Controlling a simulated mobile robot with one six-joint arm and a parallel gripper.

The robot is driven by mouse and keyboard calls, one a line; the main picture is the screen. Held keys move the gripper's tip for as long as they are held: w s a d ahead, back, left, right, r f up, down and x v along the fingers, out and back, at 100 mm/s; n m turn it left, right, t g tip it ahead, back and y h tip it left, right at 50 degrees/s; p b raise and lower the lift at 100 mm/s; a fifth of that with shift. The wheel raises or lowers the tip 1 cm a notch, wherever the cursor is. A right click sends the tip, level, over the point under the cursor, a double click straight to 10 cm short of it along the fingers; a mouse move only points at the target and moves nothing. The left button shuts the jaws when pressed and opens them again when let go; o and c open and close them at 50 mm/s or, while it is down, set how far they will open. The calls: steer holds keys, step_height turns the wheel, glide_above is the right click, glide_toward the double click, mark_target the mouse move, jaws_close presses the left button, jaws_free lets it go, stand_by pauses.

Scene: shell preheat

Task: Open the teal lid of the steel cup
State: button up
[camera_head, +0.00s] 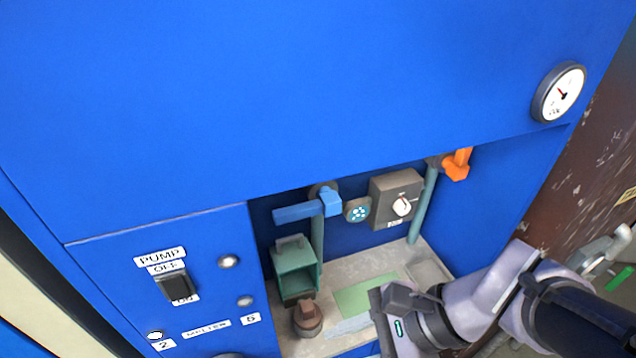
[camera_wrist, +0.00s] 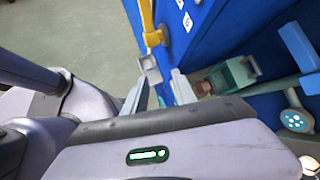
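I cannot make out a steel cup with a teal lid for certain. A teal open-fronted box (camera_head: 297,268) stands in the blue cabinet's recess, with a brown rounded piece (camera_head: 307,320) below it. Both also show in the wrist view, as the teal box (camera_wrist: 238,73) and the brown piece beside the right finger. A small grey piece (camera_wrist: 150,68) sits below a yellow pipe, beyond my fingertips. My gripper (camera_wrist: 160,78) has its two fingers apart, with nothing visibly held. In the head view my wrist is at the recess's front right; the fingertips cannot be made out there.
The blue cabinet (camera_head: 250,100) fills most of the view. The recess holds a blue lever (camera_head: 308,207), a grey dial box (camera_head: 396,198), teal pipes and a pale green pad (camera_head: 365,296). An orange handle (camera_head: 457,165) juts out at right. Open floor (camera_wrist: 75,35) lies left in the wrist view.

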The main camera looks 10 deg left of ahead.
steer(key=w+a+f+m+g+y, duration=0.1)
steer(key=w+a+m+y, duration=0.15)
steer(key=a+m, duration=0.2)
steer(key=m+t+y+b, duration=0.45)
steer(key=m+t, duration=0.75)
steer(key=m, duration=1.4)
glide_toward(291, 240)
steer(key=shift+h, duration=0.7)
steer(key=b+x, duration=0.1)
steer(key=x, duration=0.2)
steer(key=b+x, duration=0.2)
steer(key=x, duration=0.2)
steer(key=b+x, duration=0.2)
steer(key=x, duration=0.1)
steer(key=shift+a+r, duration=0.4)
jaws_close()
